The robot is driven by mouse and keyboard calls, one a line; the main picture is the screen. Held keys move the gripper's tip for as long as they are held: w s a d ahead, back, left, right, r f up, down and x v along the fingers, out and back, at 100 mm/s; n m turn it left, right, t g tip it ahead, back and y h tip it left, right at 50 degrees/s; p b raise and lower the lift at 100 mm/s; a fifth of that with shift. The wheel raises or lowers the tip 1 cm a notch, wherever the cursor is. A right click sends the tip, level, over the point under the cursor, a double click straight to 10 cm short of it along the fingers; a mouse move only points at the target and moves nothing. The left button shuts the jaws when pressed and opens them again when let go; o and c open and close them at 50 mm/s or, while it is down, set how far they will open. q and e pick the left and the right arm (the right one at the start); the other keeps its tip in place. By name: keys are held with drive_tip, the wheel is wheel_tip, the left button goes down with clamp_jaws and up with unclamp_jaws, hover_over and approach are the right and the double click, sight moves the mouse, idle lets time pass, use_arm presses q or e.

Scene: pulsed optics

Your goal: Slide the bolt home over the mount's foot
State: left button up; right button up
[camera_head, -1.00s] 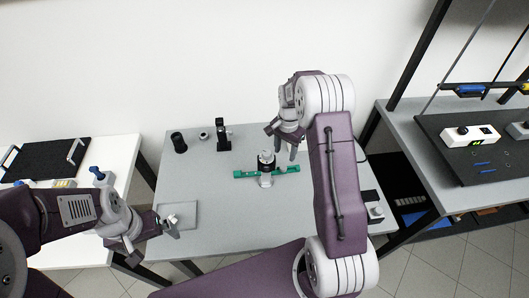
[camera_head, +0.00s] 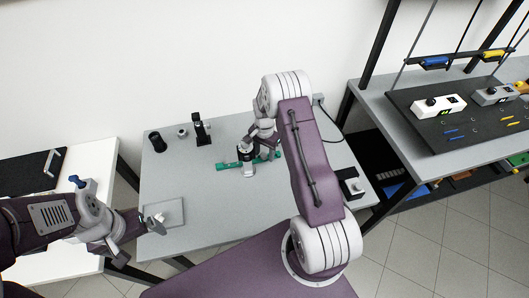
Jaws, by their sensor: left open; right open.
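A small mount (camera_head: 247,152), black above with a pale cylinder in front, stands near the middle of the grey table. A green bar (camera_head: 228,165) runs crosswise at its foot and shows on both sides of it. I cannot make out the bolt as a separate part. My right gripper (camera_head: 266,152) is open, low over the table just right of the mount, close to the right part of the green bar. Whether it touches the bar or mount I cannot tell. My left gripper (camera_head: 150,222) is open and empty over the table's left front, by a pale square plate (camera_head: 172,212).
A black post holder (camera_head: 201,130), a small grey ring (camera_head: 182,132) and a black cylinder (camera_head: 158,142) stand at the back left. A black box (camera_head: 350,184) sits at the right edge. A shelved bench (camera_head: 380,120) stands further right. The table's middle left is clear.

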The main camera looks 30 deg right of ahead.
drive_tip(key=shift+w+a, duration=0.15)
drive_tip(key=c, duration=0.8)
clamp_jaws()
idle(0.3)
